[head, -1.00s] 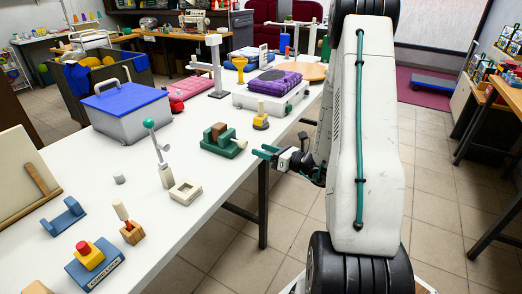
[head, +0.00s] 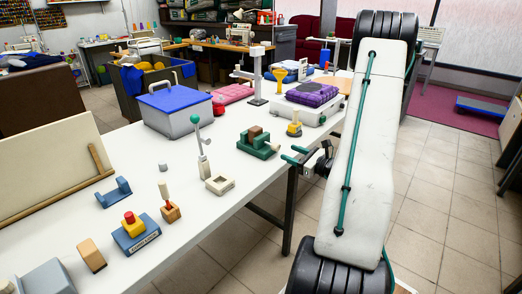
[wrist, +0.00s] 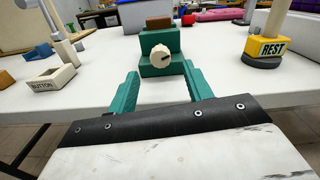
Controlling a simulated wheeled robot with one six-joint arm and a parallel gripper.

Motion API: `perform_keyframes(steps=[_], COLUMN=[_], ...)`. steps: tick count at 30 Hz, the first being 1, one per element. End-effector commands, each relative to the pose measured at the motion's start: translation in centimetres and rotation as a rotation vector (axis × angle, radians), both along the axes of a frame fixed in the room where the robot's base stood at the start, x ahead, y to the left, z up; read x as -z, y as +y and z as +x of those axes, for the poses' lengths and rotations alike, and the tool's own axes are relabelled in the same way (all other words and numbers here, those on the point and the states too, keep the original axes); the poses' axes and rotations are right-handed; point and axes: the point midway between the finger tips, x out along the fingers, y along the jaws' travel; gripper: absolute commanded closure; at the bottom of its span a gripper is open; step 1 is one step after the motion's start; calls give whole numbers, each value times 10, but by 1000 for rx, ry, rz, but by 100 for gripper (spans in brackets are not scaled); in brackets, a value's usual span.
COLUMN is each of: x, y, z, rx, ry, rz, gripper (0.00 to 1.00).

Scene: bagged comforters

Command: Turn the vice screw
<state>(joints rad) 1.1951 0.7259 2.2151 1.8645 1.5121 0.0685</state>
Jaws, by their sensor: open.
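The green vice (head: 258,144) stands on the white table near its right edge, with a brown block (head: 255,131) in its top. In the wrist view the vice (wrist: 161,65) is straight ahead, and its cream round screw knob (wrist: 161,53) with a dark slot faces me. My gripper (head: 290,154) is at the table's right edge, beside the vice and apart from it. In the wrist view its two green fingers (wrist: 160,86) are spread wide and empty, with the knob beyond and between their tips.
A yellow-based post marked REST (wrist: 265,47) stands right of the vice. A cream frame marked BUTTON (wrist: 52,79) is to its left. The blue-lidded box (head: 174,108), white case (head: 305,108) and red-button block (head: 133,231) are also on the table (head: 180,262). Bare tabletop lies around the vice.

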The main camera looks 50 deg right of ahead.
Motion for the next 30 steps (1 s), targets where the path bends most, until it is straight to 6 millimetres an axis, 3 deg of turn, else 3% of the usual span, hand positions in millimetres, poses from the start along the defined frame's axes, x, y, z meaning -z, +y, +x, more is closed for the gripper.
perform_keyframes(steps=[15, 26, 27, 30], x=[0, 0, 0, 0], y=[7, 7, 7, 7], z=[70, 78, 78, 78], rx=[-4, -2, -2, -2], ry=[0, 0, 0, 0], rz=[-8, -7, -7, -7], gripper=[50, 50, 52, 80])
